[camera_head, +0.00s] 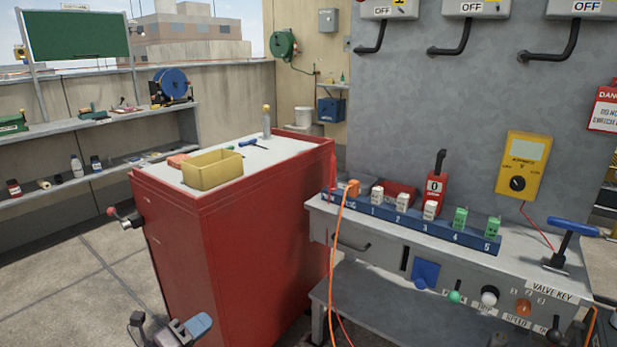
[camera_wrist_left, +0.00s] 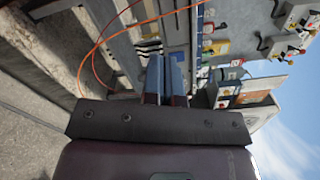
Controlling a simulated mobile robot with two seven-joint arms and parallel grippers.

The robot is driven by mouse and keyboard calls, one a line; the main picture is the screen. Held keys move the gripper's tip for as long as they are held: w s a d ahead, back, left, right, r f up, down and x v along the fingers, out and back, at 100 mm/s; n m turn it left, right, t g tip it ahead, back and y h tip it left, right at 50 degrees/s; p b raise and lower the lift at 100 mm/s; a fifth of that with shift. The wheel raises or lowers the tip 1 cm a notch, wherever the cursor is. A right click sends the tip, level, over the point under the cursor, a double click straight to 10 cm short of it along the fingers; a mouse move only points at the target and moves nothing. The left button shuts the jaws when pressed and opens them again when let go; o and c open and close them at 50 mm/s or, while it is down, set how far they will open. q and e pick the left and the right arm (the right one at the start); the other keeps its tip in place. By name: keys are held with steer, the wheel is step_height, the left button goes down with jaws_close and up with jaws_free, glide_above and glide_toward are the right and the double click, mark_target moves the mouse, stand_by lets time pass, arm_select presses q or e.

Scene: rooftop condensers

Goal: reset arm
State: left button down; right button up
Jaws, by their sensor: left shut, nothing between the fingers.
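My left gripper (camera_head: 197,326) shows at the bottom edge of the head view, low in front of the red cabinet and left of the grey bench. In the left wrist view its two blue-grey fingers (camera_wrist_left: 166,76) lie together with nothing between them. Most of the left arm is out of the picture. I cannot make out my right gripper in either view.
The red cabinet (camera_head: 222,250) carries a yellow bin (camera_head: 212,169). The grey bench (camera_head: 400,228) holds a blue numbered rack (camera_head: 400,220), a blue-handled valve key (camera_head: 573,228) and a hanging orange cable (camera_head: 336,255). A yellow meter (camera_head: 523,163) hangs behind. Open floor (camera_head: 75,270) lies left.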

arm_select(q)
steer(key=s+a+f+n+y, duration=0.2)
steer(key=s+f+n, duration=0.15)
steer(key=s, duration=0.35)
steer(key=s+a+f+n+y, duration=0.2)
steer(key=s+n, duration=0.3)
steer(key=s, duration=0.3)
steer(key=s+a+f+n+y, duration=0.2)
steer(key=s+a+f+n, duration=0.15)
steer(key=s, duration=0.35)
steer(key=s+r+n+g+y, duration=0.2)
steer(key=s+n+g, duration=0.55)
steer(key=s, duration=1.45)
steer(key=shift+w+d+n+t+y, duration=0.8)
steer(key=shift+d+n+t, duration=0.9)
steer(key=shift+n, duration=1.75)
step_height(320, 180, up, 10)
steer(key=n+y+p, duration=0.1)
steer(key=n+p, duration=0.1)
steer(key=p, duration=1.4)
steer(key=shift+s+a+r, duration=0.25)
steer(key=shift+s+a, duration=0.15)
steer(key=shift+s, duration=0.05)
arm_select(e)
step_height(320, 180, up, 10)
steer(key=d+m, duration=0.1)
steer(key=m, duration=0.1)
steer(key=shift+s+r+t+h, duration=0.25)
steer(key=shift+s+t+h, duration=0.05)
steer(key=shift+s+t, duration=0.1)
